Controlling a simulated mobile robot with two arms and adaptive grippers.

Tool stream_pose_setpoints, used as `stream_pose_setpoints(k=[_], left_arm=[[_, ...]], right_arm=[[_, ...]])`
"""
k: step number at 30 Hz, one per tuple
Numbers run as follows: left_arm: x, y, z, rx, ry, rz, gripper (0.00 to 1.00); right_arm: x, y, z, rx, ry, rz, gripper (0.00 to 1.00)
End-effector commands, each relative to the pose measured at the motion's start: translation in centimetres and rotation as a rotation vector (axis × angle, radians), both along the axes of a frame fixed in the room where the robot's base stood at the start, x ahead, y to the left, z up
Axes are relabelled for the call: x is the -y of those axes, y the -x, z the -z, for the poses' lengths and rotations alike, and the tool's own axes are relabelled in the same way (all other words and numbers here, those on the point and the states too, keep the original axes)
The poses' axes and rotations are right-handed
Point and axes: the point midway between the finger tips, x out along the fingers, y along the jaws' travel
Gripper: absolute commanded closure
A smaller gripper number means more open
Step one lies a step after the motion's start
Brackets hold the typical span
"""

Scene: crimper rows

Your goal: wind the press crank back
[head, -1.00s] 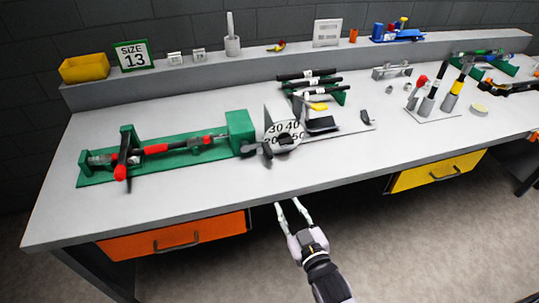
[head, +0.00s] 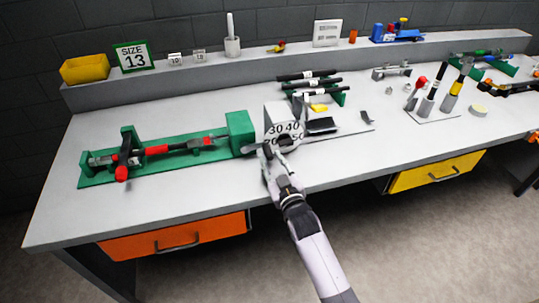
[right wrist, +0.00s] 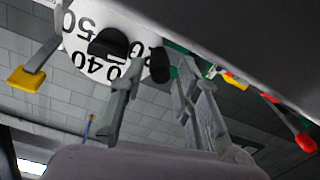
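The press (head: 283,112) stands mid-bench with a round white dial numbered 20 to 50 on its front; the dial also shows in the right wrist view (right wrist: 85,50). The crank's dark hub (head: 286,142) sits in front of the dial, also seen in the right wrist view (right wrist: 108,42). A black crank knob (right wrist: 160,65) lies between the fingertips of my right gripper (right wrist: 155,80). The fingers are apart, and I see no clear contact with the knob. In the head view my right gripper (head: 268,165) is just below the dial and partly hides the crank. My left gripper is out of view.
A green fixture (head: 180,150) with a red-handled tool lies left of the press. Black-handled tools (head: 310,82) rest on a rack behind it. An orange drawer (head: 175,238) and a yellow drawer (head: 437,172) are below the bench top.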

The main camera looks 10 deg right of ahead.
Motion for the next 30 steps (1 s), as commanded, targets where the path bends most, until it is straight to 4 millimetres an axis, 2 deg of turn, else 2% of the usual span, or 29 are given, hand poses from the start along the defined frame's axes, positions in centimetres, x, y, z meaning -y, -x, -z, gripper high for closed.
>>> stream_pose_setpoints(k=[1,6,17,30], left_arm=[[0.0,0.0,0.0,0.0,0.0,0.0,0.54],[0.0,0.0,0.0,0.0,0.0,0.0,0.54],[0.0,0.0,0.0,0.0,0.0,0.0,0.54],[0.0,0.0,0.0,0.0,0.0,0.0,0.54]], right_arm=[[-0.1,-0.8,0.0,0.001,0.0,0.0,0.7],[-0.2,-2.4,0.0,0.001,0.0,0.0,0.7],[-0.3,-2.8,0.0,0.001,0.0,0.0,0.7],[-0.3,-2.8,0.0,0.0,0.0,0.0,0.99]])
